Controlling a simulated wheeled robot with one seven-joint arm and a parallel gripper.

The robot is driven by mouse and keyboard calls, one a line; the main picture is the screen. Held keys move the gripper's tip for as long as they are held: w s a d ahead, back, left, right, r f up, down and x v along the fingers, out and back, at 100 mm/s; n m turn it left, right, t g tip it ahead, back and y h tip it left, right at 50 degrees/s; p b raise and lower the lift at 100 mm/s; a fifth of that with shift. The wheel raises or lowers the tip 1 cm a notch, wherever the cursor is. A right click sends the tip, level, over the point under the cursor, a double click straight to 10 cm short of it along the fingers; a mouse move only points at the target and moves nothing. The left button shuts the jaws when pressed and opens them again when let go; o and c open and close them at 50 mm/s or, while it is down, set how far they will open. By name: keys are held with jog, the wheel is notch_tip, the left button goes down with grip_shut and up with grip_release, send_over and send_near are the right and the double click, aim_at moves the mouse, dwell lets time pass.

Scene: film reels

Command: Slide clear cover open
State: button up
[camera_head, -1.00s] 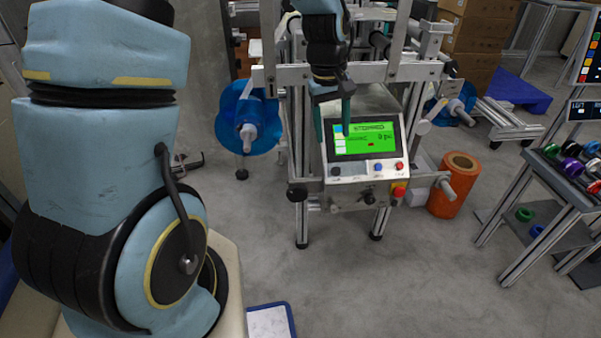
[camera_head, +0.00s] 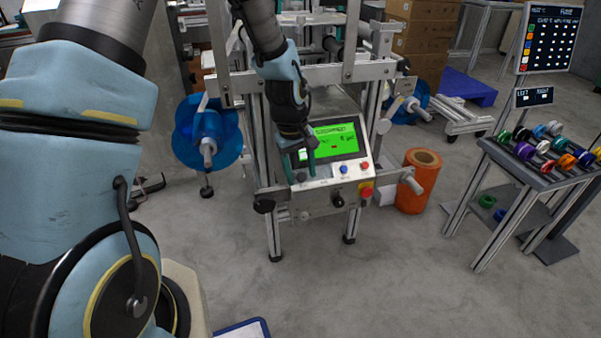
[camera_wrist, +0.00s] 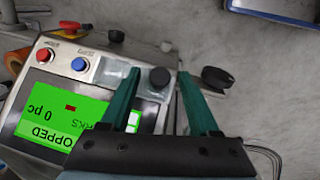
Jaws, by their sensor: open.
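The machine's control panel (camera_head: 325,171) carries a green screen (camera_head: 331,141) reading "STOPPED" and "0 pc". In the wrist view a small see-through pane, which looks like the clear cover (camera_wrist: 113,73), lies between the blue button (camera_wrist: 79,64) and a dark round knob (camera_wrist: 160,77). Its exact edges are hard to tell. My gripper (camera_wrist: 158,74) is open, with one teal finger on each side of the dark knob in that view. Contact cannot be told. In the head view my gripper (camera_head: 301,177) is at the panel's lower left and partly hides the cover area.
A red button (camera_wrist: 45,55) sits beyond the blue one. A black handle (camera_wrist: 217,78) sticks out beside the panel. An orange roll (camera_head: 417,180) stands right of the machine, and a rack with colored reels (camera_head: 550,150) is farther right. Grey floor is open between.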

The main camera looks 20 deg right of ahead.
grip_shut()
dwell(0.5)
dwell(1.0)
